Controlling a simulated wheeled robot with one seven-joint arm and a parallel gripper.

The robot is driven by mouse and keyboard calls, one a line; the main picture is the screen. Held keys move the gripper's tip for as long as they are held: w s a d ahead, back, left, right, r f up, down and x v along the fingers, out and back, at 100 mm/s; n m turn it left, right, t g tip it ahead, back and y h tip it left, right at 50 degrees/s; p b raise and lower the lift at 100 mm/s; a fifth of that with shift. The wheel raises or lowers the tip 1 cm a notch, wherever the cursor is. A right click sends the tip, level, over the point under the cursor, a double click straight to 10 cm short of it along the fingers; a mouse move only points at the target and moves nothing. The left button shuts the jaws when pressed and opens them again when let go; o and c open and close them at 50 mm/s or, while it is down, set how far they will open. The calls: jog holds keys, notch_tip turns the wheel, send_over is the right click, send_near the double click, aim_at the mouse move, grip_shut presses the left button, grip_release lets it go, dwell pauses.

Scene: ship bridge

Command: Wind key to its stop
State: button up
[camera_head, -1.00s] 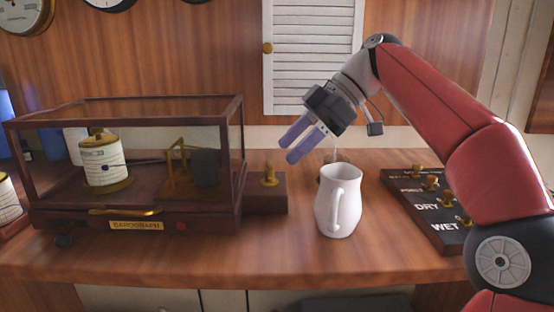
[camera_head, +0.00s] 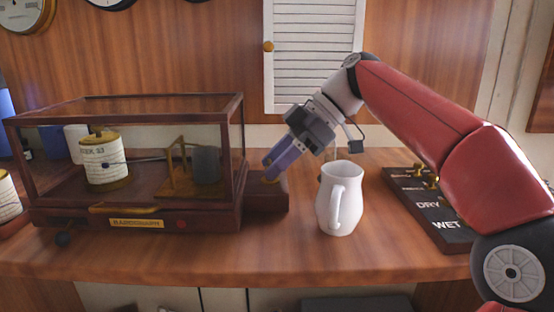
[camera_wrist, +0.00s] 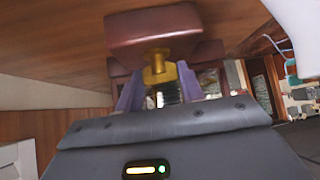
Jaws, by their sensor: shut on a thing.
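The brass key (camera_wrist: 160,68) stands up from a small dark wooden block (camera_head: 263,197) joined to the right side of the barograph case (camera_head: 130,209). My gripper (camera_head: 271,171) reaches down over this block from the upper right. In the wrist view my gripper (camera_wrist: 160,90) has a purple finger on each side of the key and is shut on it. The block also shows behind the key in the wrist view (camera_wrist: 155,25). In the head view the fingers mostly hide the key.
A white jug (camera_head: 340,205) stands on the counter (camera_head: 290,250) just right of the block, close under my arm. A dark board with brass hooks and labels (camera_head: 440,215) lies farther right. The glazed case holds a drum (camera_head: 104,165). The counter's front is clear.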

jog(key=shift+s+f+m+t+b, duration=0.1)
jog(key=shift+f+m+t+b, duration=0.45)
jog(key=shift+b, duration=1.2)
jog(key=shift+c, duration=0.3)
jog(key=shift+r+m+t+b, duration=0.35)
jog(key=shift+m+t+b, duration=0.2)
jog(key=shift+m+b, duration=0.25)
jog(key=shift+r+m, duration=0.2)
jog(key=shift+m, duration=0.05)
jog(key=o, duration=1)
jog(key=p+v, duration=0.2)
jog(key=v, duration=0.6)
jog(key=shift+s+a, duration=0.1)
